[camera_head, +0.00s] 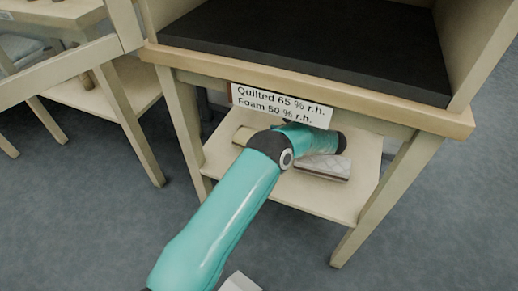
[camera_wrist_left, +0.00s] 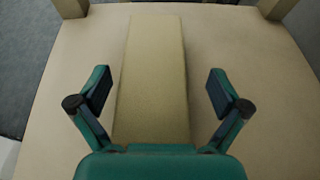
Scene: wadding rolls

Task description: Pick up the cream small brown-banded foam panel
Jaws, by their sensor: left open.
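A cream foam panel (camera_wrist_left: 151,75) lies on the lower shelf (camera_wrist_left: 235,50) in the left wrist view. It runs lengthwise away from me, and its near end is hidden behind my gripper's body. No brown band shows on the part I see. My left gripper (camera_wrist_left: 158,88) is open, with one finger on each side of the panel and a gap on both sides. In the head view, a cream piece (camera_head: 243,135) shows on the shelf, partly behind my teal arm. My left fingers are hidden there. My right gripper is in neither view.
A pale quilted panel (camera_head: 325,165) with a dark lower edge lies right of my arm on the shelf. A sign (camera_head: 281,104) reading "Quilted 65 % r.h. Wooden legs (camera_head: 385,200) flank the shelf. Another table (camera_head: 75,20) stands left.

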